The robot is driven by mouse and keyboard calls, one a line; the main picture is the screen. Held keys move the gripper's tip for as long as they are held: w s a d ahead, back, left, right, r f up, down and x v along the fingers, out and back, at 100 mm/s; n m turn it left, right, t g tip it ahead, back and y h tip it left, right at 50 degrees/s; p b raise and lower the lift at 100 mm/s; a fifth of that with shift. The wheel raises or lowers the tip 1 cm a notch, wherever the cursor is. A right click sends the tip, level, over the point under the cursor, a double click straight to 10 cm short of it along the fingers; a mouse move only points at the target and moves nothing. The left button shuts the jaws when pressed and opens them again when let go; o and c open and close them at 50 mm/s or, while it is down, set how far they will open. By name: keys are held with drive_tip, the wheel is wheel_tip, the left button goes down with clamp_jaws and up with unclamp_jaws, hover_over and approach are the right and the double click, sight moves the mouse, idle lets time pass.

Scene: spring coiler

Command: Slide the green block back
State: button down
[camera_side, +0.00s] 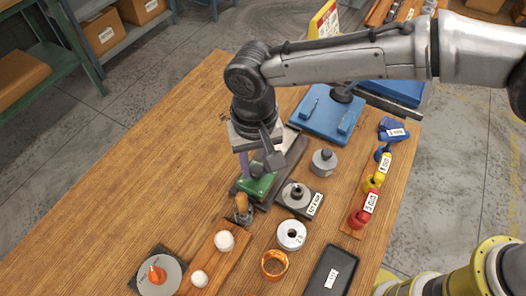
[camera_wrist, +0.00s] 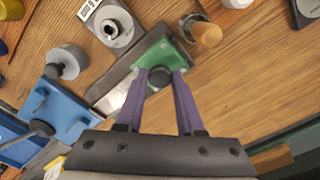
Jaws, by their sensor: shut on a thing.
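The green block (camera_side: 257,184) sits on a dark metal rail (camera_side: 291,152) on the wooden table, at the rail's near end. In the wrist view the green block (camera_wrist: 160,52) carries a dark round knob (camera_wrist: 160,76). My gripper (camera_side: 258,165) is directly over the block. In the wrist view its two purple fingers (camera_wrist: 160,80) stand on either side of the knob and are shut on it. The side view partly hides the fingers and the knob behind my wrist.
A wooden-handled peg (camera_side: 241,206) stands close to the block's near end. A grey weight (camera_side: 324,161) and a labelled base (camera_side: 298,197) stand to the right. A blue fixture (camera_side: 327,115) is behind. The table's left side is clear.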

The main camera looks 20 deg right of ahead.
sight(255, 171)
drive_tip(key=shift+s+a+r, duration=0.1)
drive_tip(key=shift+s+a, duration=0.15)
drive_tip(key=c, duration=0.8)
unclamp_jaws()
drive_tip(key=shift+o, duration=1.4)
drive_tip(key=shift+w+d, duration=0.1)
wheel_tip(255, 171, up, 14)
